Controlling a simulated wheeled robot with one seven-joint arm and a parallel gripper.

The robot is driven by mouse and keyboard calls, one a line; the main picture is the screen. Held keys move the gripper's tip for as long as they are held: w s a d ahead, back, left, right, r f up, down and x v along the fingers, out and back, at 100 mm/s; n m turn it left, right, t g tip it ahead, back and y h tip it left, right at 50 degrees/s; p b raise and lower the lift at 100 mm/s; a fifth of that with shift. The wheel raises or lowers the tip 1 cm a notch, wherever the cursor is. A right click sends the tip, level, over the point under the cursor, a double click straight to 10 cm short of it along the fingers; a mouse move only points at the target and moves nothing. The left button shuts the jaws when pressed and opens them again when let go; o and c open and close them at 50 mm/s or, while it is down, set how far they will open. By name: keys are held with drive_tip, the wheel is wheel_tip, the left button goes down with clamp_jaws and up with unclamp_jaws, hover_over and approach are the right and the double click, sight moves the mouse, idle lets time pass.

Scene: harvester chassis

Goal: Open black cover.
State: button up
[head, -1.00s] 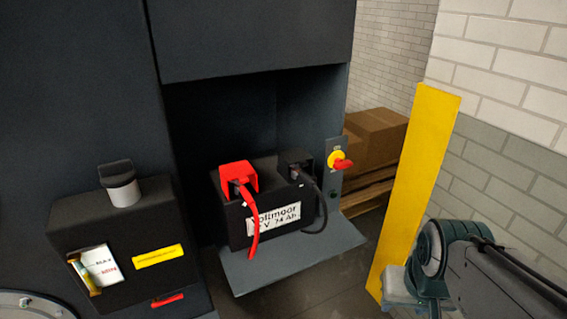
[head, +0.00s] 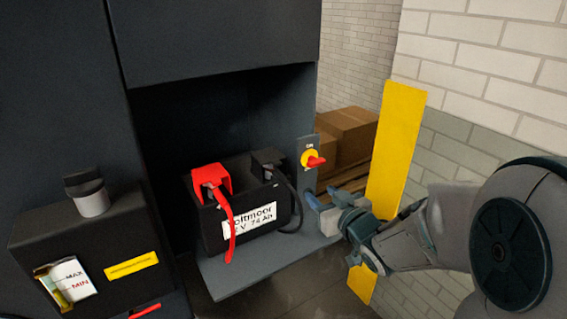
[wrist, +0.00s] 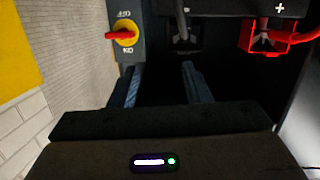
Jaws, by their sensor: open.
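The black cover (head: 268,162) sits over the right-hand terminal on top of the black battery (head: 209,232), with a dark cable running down from it. In the wrist view the black cover (wrist: 182,38) is ahead of the fingertips, near the top; whether it is closed is hard to tell. My gripper (head: 321,198) is open and empty, in front of and to the right of the battery, apart from the cover. Its two fingers also show in the wrist view (wrist: 162,78), pointing towards the cover with a gap between them.
A red cover (head: 212,179) with a red cable is on the other terminal. A red and yellow switch (head: 313,159) stands on a panel close to my gripper. A grey shelf (head: 225,280) carries the battery. A yellow post (head: 397,150) rises behind my arm.

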sight(279, 163)
drive_tip(key=w+a+y, duration=0.1)
drive_tip(key=w+a, duration=0.2)
drive_tip(key=w+a+y+p, duration=0.1)
drive_tip(key=w+a, duration=0.2)
drive_tip(key=w, duration=0.1)
drive_tip(key=w+a+r+n+p, duration=0.1)
drive_tip(key=w+a, duration=0.2)
drive_tip(key=a, duration=0.1)
drive_tip(key=shift+w+a+r+y, duration=0.1)
drive_tip(key=shift+w+y, duration=0.3)
drive_tip(key=shift+r, duration=0.1)
clamp_jaws()
